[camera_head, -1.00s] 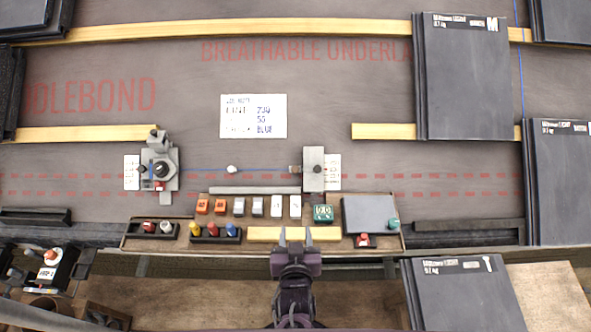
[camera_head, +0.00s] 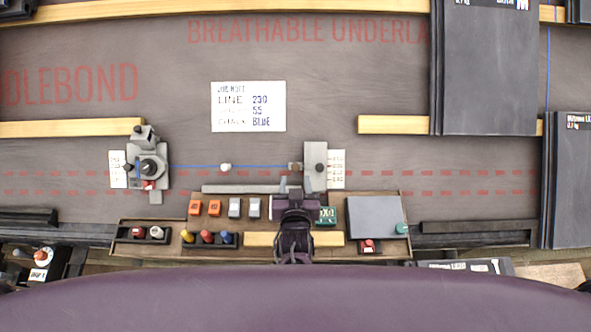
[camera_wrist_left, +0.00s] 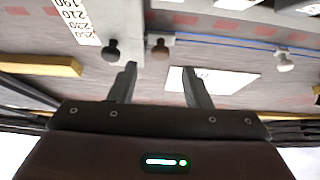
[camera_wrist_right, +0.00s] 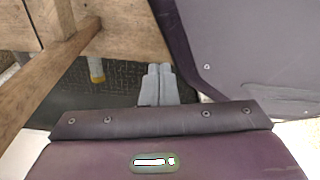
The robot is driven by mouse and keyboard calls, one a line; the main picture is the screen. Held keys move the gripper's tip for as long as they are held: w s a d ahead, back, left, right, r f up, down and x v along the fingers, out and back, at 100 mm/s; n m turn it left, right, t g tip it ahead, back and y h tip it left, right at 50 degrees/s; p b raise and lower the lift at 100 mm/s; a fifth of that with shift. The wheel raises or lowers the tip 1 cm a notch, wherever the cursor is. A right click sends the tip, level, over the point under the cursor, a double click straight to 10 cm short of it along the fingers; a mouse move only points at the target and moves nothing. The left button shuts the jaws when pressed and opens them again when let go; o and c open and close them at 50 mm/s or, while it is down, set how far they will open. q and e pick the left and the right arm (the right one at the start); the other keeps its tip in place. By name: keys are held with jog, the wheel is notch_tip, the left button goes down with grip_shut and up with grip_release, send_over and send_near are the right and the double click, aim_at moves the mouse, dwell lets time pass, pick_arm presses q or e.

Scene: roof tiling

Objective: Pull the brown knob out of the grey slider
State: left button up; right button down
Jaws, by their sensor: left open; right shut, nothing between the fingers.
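The grey slider (camera_head: 316,155) lies on the underlay at the right end of the blue line. The brown knob (camera_head: 294,167) is at its left side. In the left wrist view, the brown knob (camera_wrist_left: 158,48) shows beside a dark knob (camera_wrist_left: 111,50) on the grey slider (camera_wrist_left: 118,15). My left gripper (camera_head: 295,186) is just below the brown knob in the head view. In its wrist view, my left gripper (camera_wrist_left: 160,84) is open and empty, its fingers apart from the knob. My right gripper (camera_wrist_right: 157,80) is shut and empty, in its wrist view only.
A grey device (camera_head: 148,165) with a dark knob stands at the line's left end, with a white knob (camera_head: 225,167) between. Below is a wooden tray (camera_head: 270,259) with coloured tokens and pegs. Dark tiles (camera_head: 485,75) lie right. Wooden beams (camera_wrist_right: 45,70) show near my right gripper.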

aim_at(295, 169)
pick_arm(q)
jog(key=shift+x, duration=2.15)
grip_shut()
